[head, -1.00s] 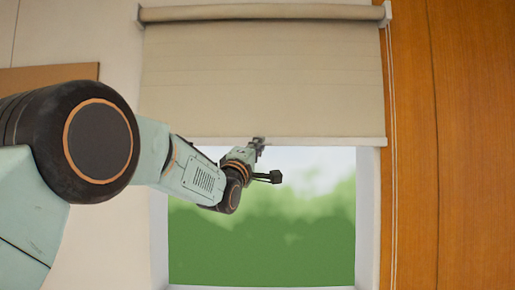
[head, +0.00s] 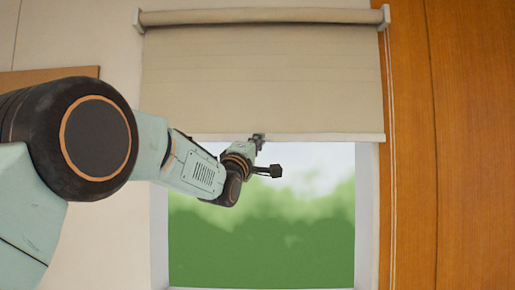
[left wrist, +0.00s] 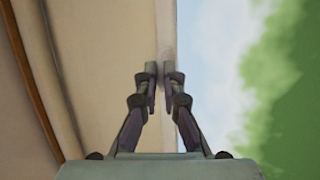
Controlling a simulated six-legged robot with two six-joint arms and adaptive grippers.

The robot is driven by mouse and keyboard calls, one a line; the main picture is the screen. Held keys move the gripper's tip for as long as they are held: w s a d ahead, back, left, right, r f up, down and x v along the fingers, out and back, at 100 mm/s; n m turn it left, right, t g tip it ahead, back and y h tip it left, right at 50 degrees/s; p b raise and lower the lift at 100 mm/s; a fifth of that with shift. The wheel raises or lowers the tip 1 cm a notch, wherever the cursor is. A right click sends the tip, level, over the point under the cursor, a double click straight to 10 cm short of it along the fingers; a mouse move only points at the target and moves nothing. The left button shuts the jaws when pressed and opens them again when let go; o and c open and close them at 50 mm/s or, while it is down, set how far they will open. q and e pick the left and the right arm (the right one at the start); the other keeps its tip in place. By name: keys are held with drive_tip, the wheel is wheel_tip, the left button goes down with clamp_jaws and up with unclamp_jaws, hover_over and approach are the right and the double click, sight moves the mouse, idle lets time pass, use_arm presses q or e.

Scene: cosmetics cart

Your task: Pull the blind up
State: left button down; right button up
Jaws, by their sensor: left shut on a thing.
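The beige roller blind (head: 262,80) hangs partly down over the window in the head view, with a pale bottom bar (head: 325,137). My left gripper (head: 257,138) is at the middle of that bar and shut on it. In the left wrist view the fingertips (left wrist: 159,70) close on the edge of the blind (left wrist: 105,60), with the fabric on the left and the outdoors on the right. The fingers hide the gripped bit of the bar. My right gripper is not in view.
The window (head: 290,235) below the bar is uncovered and shows green and sky. The roller (head: 262,16) is at the top. A thin cord (head: 392,170) hangs at the right, beside an orange wood panel (head: 465,150). A brown board (head: 40,78) is on the left wall.

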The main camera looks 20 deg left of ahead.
use_arm(q)
wheel_tip(320, 180, up, 18)
drive_tip(key=shift+r+p, duration=0.15)
drive_tip(key=shift+p, duration=0.25)
idle(0.3)
drive_tip(key=c, duration=1.5)
unclamp_jaws()
drive_tip(key=shift+s+d, duration=0.15)
drive_tip(key=shift+v, duration=6)
